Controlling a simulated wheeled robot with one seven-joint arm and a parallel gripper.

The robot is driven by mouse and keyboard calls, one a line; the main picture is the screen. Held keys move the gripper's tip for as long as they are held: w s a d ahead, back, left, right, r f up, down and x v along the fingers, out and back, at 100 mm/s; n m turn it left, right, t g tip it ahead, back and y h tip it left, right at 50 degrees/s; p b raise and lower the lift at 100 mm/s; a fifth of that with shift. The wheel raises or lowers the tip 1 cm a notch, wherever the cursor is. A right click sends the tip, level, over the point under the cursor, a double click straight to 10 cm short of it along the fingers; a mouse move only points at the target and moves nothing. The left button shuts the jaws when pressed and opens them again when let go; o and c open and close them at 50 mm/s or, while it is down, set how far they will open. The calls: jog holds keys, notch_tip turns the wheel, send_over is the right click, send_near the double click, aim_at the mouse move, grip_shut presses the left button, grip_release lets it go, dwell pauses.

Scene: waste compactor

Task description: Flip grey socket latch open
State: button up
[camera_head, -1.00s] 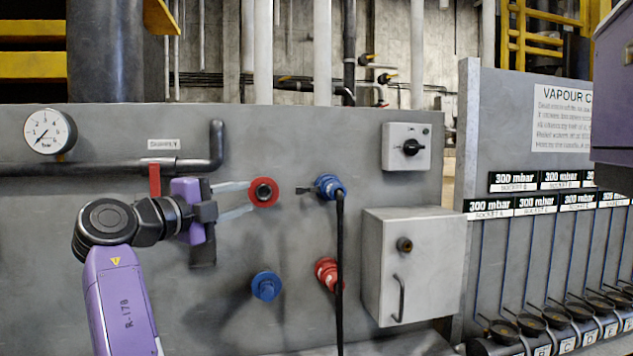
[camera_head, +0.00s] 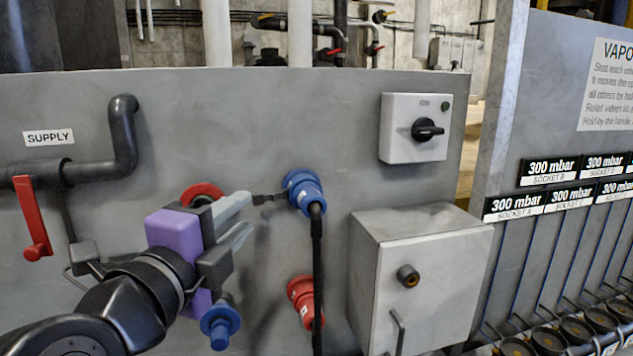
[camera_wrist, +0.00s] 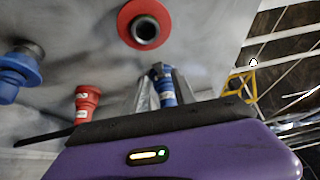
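The blue plug and socket (camera_head: 303,192) sit on the grey panel, with a black cable hanging down. A small dark grey latch (camera_head: 268,199) sticks out from its left side. My gripper (camera_head: 250,213) is just left of the latch, its two pale fingers apart and pointing right toward it. I see nothing held between them. In the wrist view the blue plug (camera_wrist: 167,90) shows between and beyond the fingers. Whether a finger touches the latch I cannot tell.
A red ring socket (camera_head: 203,191) is partly behind my gripper. A blue socket (camera_head: 221,325) is below it. A red plug (camera_head: 303,297) sits below the blue plug. A grey box (camera_head: 425,270) stands right; a switch (camera_head: 415,128) is above. A red-handled valve (camera_head: 33,217) is left.

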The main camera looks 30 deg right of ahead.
aim_at(264, 199)
jog(key=p+x, duration=0.1)
jog(key=x, duration=0.2)
jog(key=p+x, duration=0.1)
jog(key=x, duration=0.3)
jog(key=shift+s+d, duration=0.15)
jog(key=shift+d, duration=0.15)
jog(key=shift+w+d+f, duration=0.15)
jog(key=shift+w+d, duration=0.25)
grip_shut()
